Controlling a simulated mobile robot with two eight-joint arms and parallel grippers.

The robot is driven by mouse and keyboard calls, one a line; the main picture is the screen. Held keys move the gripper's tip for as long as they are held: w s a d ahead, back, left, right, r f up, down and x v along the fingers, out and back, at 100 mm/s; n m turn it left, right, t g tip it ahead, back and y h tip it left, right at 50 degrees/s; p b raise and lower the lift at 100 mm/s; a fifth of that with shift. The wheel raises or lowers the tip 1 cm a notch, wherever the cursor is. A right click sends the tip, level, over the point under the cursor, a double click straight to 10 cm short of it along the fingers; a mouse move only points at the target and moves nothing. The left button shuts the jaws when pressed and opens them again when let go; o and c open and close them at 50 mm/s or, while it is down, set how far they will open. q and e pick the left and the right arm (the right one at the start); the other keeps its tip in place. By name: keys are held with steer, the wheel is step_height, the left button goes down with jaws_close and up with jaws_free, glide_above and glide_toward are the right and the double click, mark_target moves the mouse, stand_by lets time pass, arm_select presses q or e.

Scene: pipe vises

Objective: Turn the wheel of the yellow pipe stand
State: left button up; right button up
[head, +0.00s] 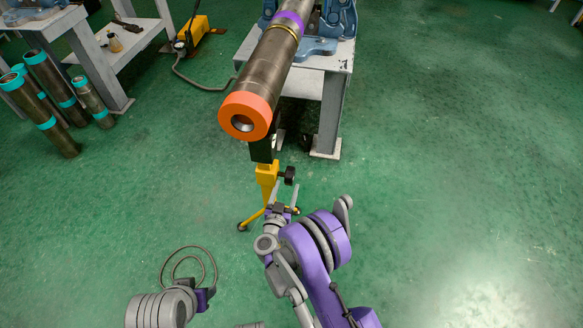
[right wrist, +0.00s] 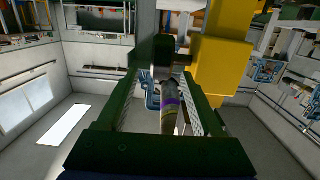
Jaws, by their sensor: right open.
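The yellow pipe stand (head: 266,175) stands on the floor under the near end of a long pipe (head: 265,75). Its dark wheel (head: 288,175) sticks out on the right side of the post. My right gripper (head: 285,194) is open just below the wheel. In the right wrist view, the gripper's two fingers (right wrist: 163,75) are spread apart, and a dark part that looks like the wheel (right wrist: 166,48) shows between their tips. The yellow post shows beside it at upper right (right wrist: 222,65). Contact with the wheel cannot be told. My left gripper's fingers are not visible.
The pipe has an orange end ring (head: 246,115) and rests on a grey vise table (head: 333,100). Several pipes with teal bands (head: 50,95) stand at left. A yellow pump (head: 196,30) with a hose is behind. The green floor at right is clear.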

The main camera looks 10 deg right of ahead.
mark_target(292, 168)
steer(key=shift+s+a+f+t, duration=0.15)
steer(key=shift+s+f+t, duration=0.2)
steer(key=shift+t, duration=0.15)
steer(key=x, duration=1)
steer(key=shift+w+b, duration=0.35)
steer(key=shift+b, duration=0.05)
jaws_close()
